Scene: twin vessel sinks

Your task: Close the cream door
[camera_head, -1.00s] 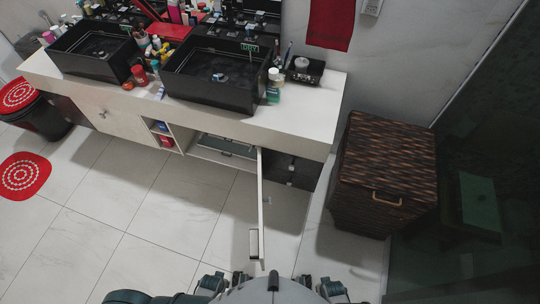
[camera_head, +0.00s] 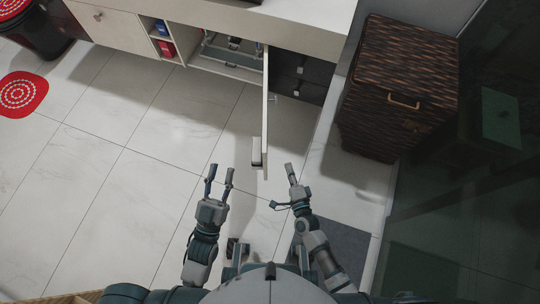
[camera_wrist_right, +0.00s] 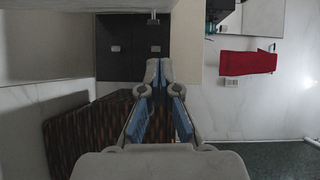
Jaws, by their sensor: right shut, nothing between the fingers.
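The cream door (camera_head: 266,105) stands wide open in the head view, sticking out from the cabinet under the counter and seen nearly edge-on. Its handle (camera_head: 257,152) is on the left face near the free end. My left gripper (camera_head: 220,168) is open and empty, below and left of the door's free end. My right gripper (camera_head: 290,166) is shut and empty, just right of the free end, with a gap between them in the picture. In the right wrist view its fingers (camera_wrist_right: 160,68) meet at the tips. I cannot clearly tell the door there.
A brown woven hamper (camera_head: 397,88) with a handle stands right of the door, also in the wrist view (camera_wrist_right: 78,138). The white counter (camera_head: 300,28) overhangs the cabinet. Dark drawers or panels (camera_head: 300,72) show behind the door.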

